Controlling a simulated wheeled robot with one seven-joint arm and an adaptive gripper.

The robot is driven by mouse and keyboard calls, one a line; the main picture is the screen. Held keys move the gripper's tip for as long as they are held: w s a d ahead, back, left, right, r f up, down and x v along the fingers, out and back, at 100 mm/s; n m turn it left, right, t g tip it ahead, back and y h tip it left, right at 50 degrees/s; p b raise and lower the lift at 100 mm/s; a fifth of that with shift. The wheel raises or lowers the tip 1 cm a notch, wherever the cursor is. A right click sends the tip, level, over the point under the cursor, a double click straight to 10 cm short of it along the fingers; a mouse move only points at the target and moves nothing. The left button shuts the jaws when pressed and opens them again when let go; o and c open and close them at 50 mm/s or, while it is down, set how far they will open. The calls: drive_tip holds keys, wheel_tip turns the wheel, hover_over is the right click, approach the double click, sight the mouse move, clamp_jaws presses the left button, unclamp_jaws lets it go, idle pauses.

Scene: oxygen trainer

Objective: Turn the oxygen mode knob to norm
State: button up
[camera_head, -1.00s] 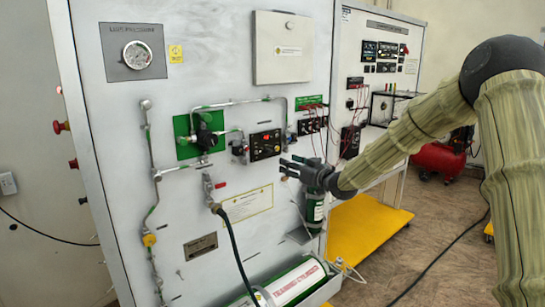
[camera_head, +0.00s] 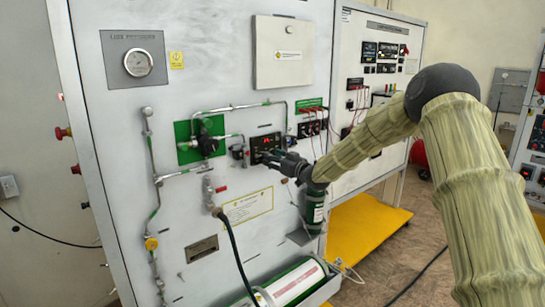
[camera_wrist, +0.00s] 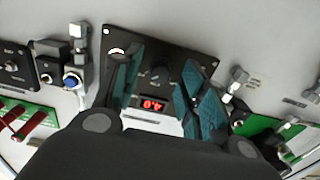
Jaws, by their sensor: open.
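A black oxygen control panel (camera_head: 263,139) is mounted on the grey wall board, with a small lit red display. In the wrist view the panel (camera_wrist: 170,48) shows upside down, with a dark knob (camera_wrist: 158,73) at its middle and the red display (camera_wrist: 153,104) beyond it. Labels are too small to read, so I cannot tell the knob's setting. My gripper (camera_head: 264,156) is open in front of the panel. In the wrist view its two fingers (camera_wrist: 158,88) stand on either side of the knob, with gaps showing. The fingers cover parts of the panel.
A green plate with a valve (camera_head: 202,140) and pipes lies left of the panel. Red-wired sockets (camera_head: 311,122) are close on the right. A hose (camera_head: 234,250) hangs below left, and a green cylinder (camera_head: 314,212) stands below my gripper.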

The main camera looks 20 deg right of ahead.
drive_tip(key=shift+w+a, duration=0.15)
drive_tip(key=shift+w, duration=0.25)
clamp_jaws()
